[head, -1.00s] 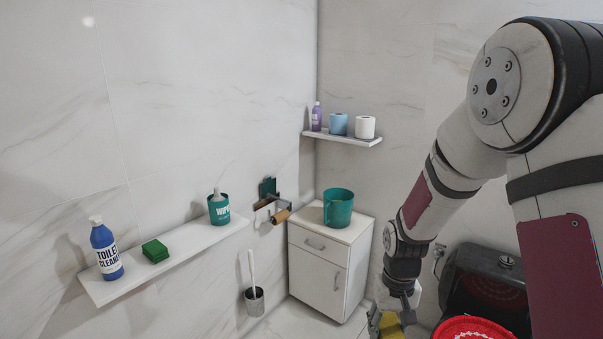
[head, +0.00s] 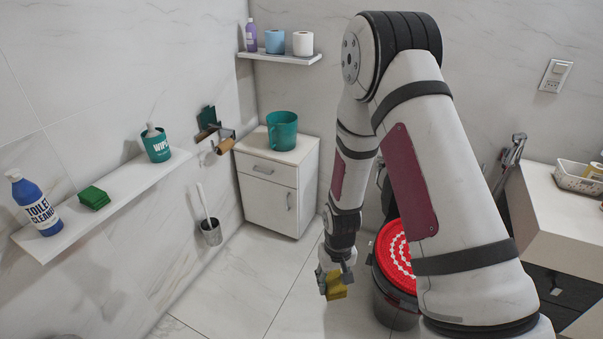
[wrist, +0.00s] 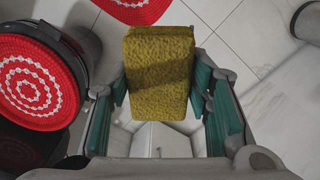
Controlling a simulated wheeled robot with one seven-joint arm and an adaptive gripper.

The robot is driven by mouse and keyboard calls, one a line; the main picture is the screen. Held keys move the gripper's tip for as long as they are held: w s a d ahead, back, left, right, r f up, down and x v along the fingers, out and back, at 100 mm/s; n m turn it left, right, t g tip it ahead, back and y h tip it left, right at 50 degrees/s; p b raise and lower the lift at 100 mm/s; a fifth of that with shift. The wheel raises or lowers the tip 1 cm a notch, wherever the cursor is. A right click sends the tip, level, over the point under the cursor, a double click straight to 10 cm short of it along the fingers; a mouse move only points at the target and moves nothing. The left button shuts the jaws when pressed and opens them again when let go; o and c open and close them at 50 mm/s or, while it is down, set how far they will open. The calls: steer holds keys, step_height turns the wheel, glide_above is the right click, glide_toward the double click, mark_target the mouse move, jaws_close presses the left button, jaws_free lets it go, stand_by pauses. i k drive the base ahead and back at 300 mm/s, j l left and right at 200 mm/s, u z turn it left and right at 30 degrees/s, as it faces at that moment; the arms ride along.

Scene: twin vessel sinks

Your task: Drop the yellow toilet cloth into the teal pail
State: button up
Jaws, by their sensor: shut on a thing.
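The yellow toilet cloth (wrist: 160,75) is a thick folded block held between the two teal-lined fingers of my gripper (wrist: 160,95). In the head view the cloth (head: 337,287) hangs in my gripper (head: 331,278), in the air in front of the white cabinet and beside the red-topped toilet. The teal pail (head: 282,130) stands upright on the cabinet top, behind and to the left of my gripper, well apart from the cloth. Its inside is mostly hidden from this angle.
The white cabinet (head: 266,193) stands in the corner. The red-covered toilet (head: 396,258) is right of my gripper. A wall shelf (head: 150,182) on the left holds a blue cleaner bottle, a green sponge and a wipes tub. A toilet brush (head: 209,228) is left of the cabinet. Tiled floor between is clear.

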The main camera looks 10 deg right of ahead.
mark_target(285, 148)
steer(key=i+u, duration=0.1)
steer(key=i, duration=0.45)
steer(key=i+l+u, duration=0.1)
steer(key=i, duration=0.45)
steer(key=i+l+u, duration=0.15)
steer(key=i, duration=0.35)
